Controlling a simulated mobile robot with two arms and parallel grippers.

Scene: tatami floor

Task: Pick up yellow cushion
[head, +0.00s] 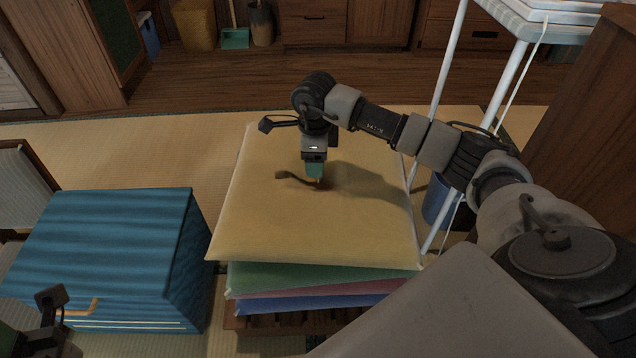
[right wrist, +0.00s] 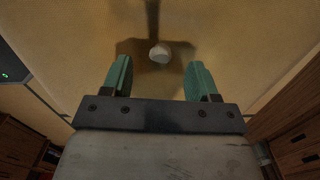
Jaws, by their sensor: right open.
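The yellow cushion (head: 270,220) lies flat on top of a stack of cushions in the middle of the head view. It fills most of the right wrist view (right wrist: 80,60). My right gripper (head: 316,178) points down over the middle of the cushion, with its teal fingers apart. In the right wrist view the open fingers (right wrist: 158,80) have a small pale round spot (right wrist: 160,52) on the cushion between and beyond them. I cannot tell whether the fingertips touch the cushion. Part of my left wrist shows at the lower left of the head view; its fingers are not visible.
Green (head: 300,276), pink and blue (head: 300,304) cushions lie below, on a slatted wooden base. A blue cloth-covered box (head: 110,240) stands at left. A white-legged rack (head: 500,85) and wooden cabinet (head: 590,120) stand at right. Bare tatami (head: 150,150) lies behind.

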